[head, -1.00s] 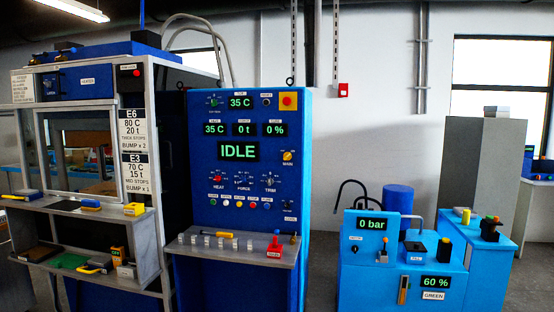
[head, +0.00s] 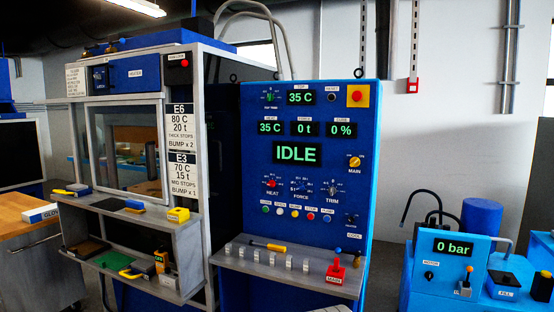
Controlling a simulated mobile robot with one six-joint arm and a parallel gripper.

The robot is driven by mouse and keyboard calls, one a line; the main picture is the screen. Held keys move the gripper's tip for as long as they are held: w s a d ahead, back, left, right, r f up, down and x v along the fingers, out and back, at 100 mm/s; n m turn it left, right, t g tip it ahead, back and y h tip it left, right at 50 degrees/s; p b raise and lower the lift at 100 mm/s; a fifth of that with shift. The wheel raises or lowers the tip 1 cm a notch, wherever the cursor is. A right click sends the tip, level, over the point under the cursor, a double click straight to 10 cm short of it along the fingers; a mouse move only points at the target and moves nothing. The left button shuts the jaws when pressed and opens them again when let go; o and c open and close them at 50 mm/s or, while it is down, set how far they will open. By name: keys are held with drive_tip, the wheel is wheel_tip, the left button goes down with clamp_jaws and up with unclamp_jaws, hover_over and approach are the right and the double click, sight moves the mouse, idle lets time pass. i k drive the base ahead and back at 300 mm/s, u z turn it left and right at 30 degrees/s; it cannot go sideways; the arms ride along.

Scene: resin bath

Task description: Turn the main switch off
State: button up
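The main switch (head: 354,161) is a round yellow-orange knob labelled MAIN. It sits at the right side of the blue control panel (head: 250,200), below a red button on a yellow plate. Its exact pointing direction is too small to tell. The green display (head: 297,153) to its left reads IDLE, and other displays read 35 C, 0 t and 0 %. My gripper is not in view.
A framed press with a window (head: 125,150) stands left. A blue pump unit (head: 455,265) stands right.

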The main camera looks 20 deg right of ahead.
sight(354, 162)
drive_tip(key=i, duration=1.5)
drive_tip(key=z, duration=0.7)
drive_tip(key=k, duration=0.65)
drive_tip(key=z, duration=0.15)
drive_tip(key=i, duration=0.7)
drive_tip(key=u, duration=0.1)
